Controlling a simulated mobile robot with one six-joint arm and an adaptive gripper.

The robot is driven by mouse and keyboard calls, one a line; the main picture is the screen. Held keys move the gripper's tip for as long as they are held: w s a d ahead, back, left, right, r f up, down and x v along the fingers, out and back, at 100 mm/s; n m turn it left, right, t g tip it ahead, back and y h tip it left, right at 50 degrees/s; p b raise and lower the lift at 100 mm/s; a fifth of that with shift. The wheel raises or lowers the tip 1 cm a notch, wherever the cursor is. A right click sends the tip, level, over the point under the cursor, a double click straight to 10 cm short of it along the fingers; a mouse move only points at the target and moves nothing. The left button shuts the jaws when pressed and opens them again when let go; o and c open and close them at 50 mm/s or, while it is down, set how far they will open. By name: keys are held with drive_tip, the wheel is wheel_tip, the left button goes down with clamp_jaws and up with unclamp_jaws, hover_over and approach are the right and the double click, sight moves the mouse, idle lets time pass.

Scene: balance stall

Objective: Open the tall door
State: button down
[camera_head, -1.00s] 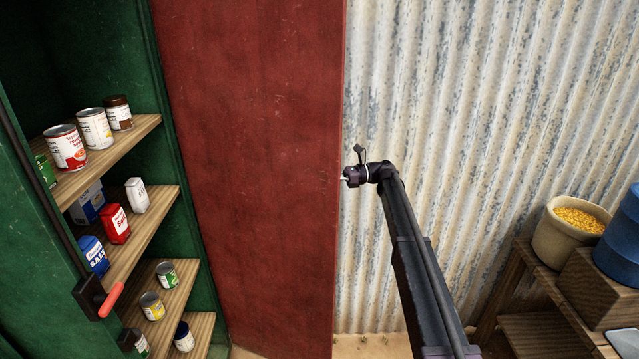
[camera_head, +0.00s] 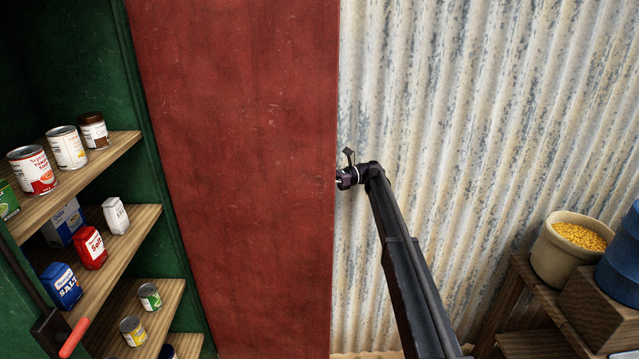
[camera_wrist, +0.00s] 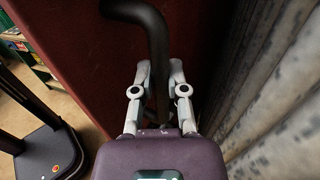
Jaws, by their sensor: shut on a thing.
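The tall door is a dark red panel (camera_head: 235,170) standing open to the right of the green cupboard. My gripper (camera_head: 344,179) is at the door's right edge, partly hidden behind it in the head view. In the wrist view, my gripper (camera_wrist: 159,92) is shut on a dark, curved door handle (camera_wrist: 153,35), with one pale finger on each side. The handle is hidden in the head view. The red door (camera_wrist: 85,60) also shows in the wrist view, left of the fingers.
The green cupboard's wooden shelves (camera_head: 128,145) hold several cans and boxes. A red-gripped lever (camera_head: 75,338) is at lower left. A corrugated metal wall (camera_head: 450,100) stands behind my arm. At right, a wooden stand (camera_head: 520,272) bears a yellow-filled pot (camera_head: 555,262) and blue container (camera_head: 620,255).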

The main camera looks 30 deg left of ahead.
drive_tip(key=c, duration=0.6)
unclamp_jaws()
drive_tip(key=shift+w+d, duration=0.1)
drive_tip(key=shift+c, duration=0.2)
drive_tip(key=shift+w, duration=0.1)
